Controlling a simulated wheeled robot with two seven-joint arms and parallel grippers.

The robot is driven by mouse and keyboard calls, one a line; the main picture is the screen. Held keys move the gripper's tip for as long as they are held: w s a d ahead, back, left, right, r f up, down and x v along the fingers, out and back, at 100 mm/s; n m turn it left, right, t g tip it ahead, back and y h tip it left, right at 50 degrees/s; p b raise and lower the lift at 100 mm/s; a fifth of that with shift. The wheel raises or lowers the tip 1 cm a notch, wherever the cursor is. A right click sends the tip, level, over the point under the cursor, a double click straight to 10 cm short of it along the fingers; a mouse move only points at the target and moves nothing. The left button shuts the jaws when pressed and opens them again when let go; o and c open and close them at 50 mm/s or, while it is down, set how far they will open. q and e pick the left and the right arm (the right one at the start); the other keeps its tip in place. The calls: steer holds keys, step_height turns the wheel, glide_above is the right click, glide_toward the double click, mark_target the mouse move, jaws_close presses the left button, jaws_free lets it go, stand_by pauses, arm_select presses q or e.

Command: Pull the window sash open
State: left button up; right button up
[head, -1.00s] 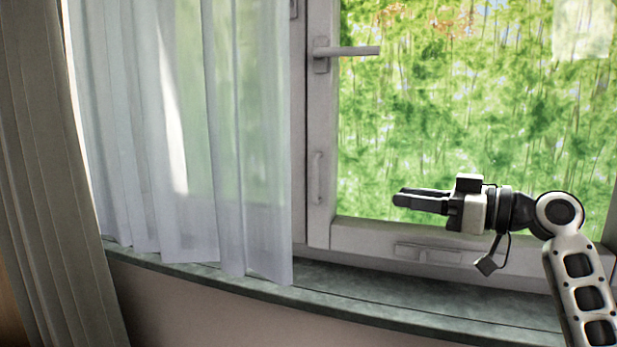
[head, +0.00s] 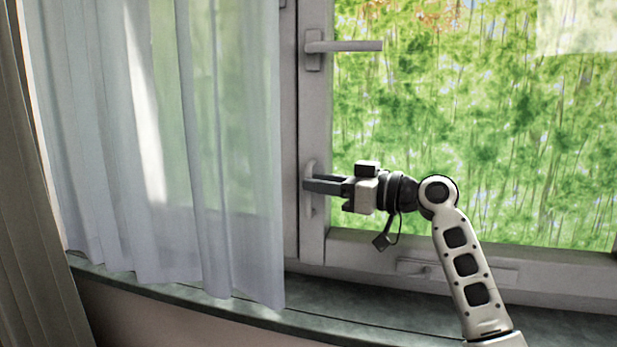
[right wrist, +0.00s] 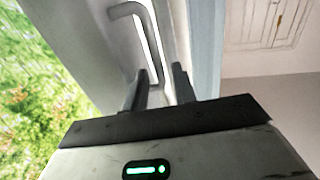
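The window sash (head: 314,125) has a pale frame around a pane with green foliage behind it, and it looks closed. A vertical pull handle (head: 309,170) is fixed low on its left upright; it shows as a bent bar in the right wrist view (right wrist: 150,42). My right gripper (head: 307,186) comes from the right, its fingertips at the handle. In the right wrist view its two dark fingers (right wrist: 158,85) stand apart, with the handle's lower end between them. Contact cannot be told. My left gripper is not in view.
A lever handle (head: 345,46) sticks out above, on the same upright. A sheer white curtain (head: 150,130) hangs just left of the sash, and a darker drape (head: 25,220) is farther left. A green stone sill (head: 340,310) runs below.

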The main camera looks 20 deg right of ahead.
mark_target(308, 216)
steer(key=shift+x, duration=1.5)
steer(key=shift+c, duration=0.4)
jaws_close()
